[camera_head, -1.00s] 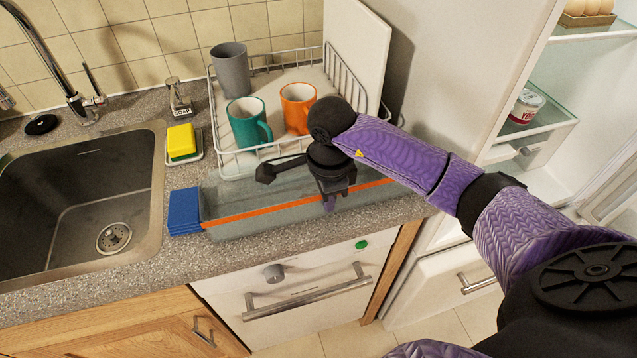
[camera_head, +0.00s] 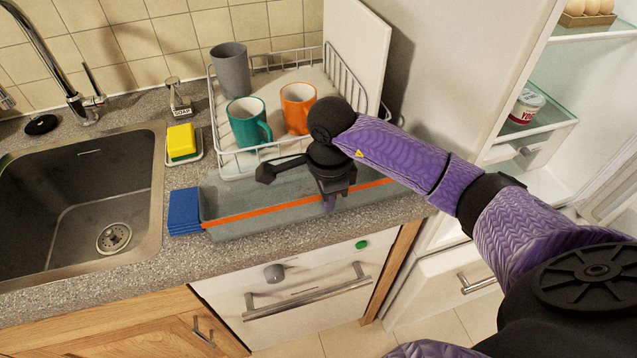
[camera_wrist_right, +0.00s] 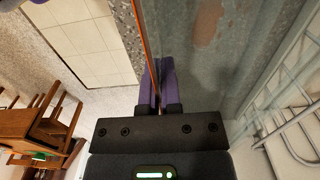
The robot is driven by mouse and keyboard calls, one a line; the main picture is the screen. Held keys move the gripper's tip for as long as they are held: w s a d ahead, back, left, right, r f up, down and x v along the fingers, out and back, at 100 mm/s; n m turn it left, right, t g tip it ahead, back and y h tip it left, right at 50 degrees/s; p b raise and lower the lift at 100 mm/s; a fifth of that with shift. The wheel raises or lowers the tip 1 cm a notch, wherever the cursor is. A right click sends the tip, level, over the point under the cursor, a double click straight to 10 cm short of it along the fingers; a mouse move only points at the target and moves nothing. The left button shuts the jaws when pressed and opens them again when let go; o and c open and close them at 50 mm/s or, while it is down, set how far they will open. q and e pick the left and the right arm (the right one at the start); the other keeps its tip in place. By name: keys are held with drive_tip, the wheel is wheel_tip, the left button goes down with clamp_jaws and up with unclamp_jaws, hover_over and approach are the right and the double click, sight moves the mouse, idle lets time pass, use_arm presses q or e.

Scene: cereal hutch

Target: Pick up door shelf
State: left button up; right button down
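The door shelf (camera_head: 255,222) is a long grey translucent bin with an orange strip along its front edge. It rests on the counter in front of the dish rack. My right gripper (camera_head: 329,202) reaches down over its front wall, right of the middle. In the right wrist view the two purple fingers (camera_wrist_right: 159,88) are close together, with the orange-edged wall of the shelf (camera_wrist_right: 205,60) running between them. They look shut on that wall. Part of the shelf is hidden behind my gripper. My left gripper is not in view.
A wire dish rack (camera_head: 215,110) with a teal mug (camera_head: 247,124), an orange mug (camera_head: 297,106) and a grey cup (camera_head: 230,70) stands behind the shelf. Blue sponges (camera_head: 184,210) lie at its left end, near the sink (camera_head: 80,200). The open fridge (camera_head: 470,70) is on the right.

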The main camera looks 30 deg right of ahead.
idle(0.3)
wheel_tip(320, 180, up, 10)
drive_tip(key=shift+r+p, duration=0.1)
drive_tip(key=shift+p, duration=0.85)
